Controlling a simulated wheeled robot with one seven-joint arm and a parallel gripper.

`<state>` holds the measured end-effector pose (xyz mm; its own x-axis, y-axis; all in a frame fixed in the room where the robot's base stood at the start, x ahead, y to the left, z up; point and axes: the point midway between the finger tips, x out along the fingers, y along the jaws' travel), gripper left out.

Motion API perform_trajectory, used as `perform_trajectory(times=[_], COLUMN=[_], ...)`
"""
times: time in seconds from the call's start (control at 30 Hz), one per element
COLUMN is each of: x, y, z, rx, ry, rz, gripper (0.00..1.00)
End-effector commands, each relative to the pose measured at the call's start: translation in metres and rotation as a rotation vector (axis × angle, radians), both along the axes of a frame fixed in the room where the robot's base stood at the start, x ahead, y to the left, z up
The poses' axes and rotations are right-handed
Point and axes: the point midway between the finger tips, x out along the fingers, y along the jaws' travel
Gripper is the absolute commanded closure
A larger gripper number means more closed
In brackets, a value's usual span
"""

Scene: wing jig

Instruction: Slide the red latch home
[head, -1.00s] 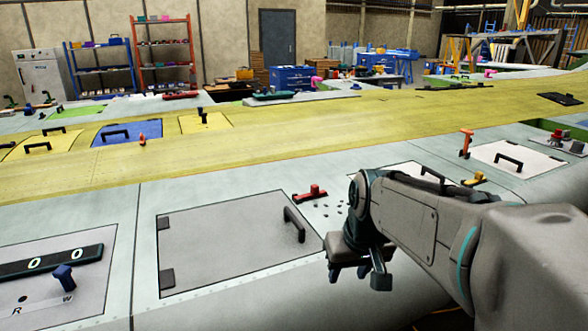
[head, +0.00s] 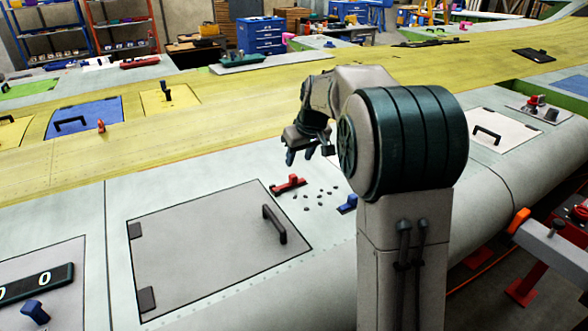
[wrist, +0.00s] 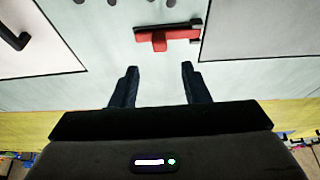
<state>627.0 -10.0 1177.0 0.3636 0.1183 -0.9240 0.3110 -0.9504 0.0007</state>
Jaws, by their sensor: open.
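The red latch (head: 288,184) sits on the pale wing skin, just beyond the far right corner of a grey hatch panel (head: 215,240). It has a red knob on a dark rail. In the wrist view the red latch (wrist: 163,37) lies ahead of the fingers, roughly centred between them and apart from them. My gripper (head: 300,156) hangs above the wing, just behind and slightly right of the latch in the head view. In the wrist view my gripper (wrist: 158,84) has its two dark fingers wide apart with nothing between them.
Several small dark pieces (head: 318,196) lie right of the latch. A blue latch (head: 348,204) stands near my arm. The hatch's black handle (head: 274,224) rises from the panel. A yellow wing band (head: 220,130) lies behind.

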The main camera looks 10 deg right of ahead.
Motion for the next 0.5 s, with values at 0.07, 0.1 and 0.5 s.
perform_trajectory(times=[0.07, 0.1, 0.5], x=[0.006, 0.009, 0.028], y=[0.002, 0.003, 0.009], z=[-0.016, -0.024, -0.071], rx=[0.001, 0.001, 0.001], ry=[0.006, 0.006, 0.0], rz=[-0.001, -0.002, -0.002], gripper=[0.58, 0.58, 0.58])
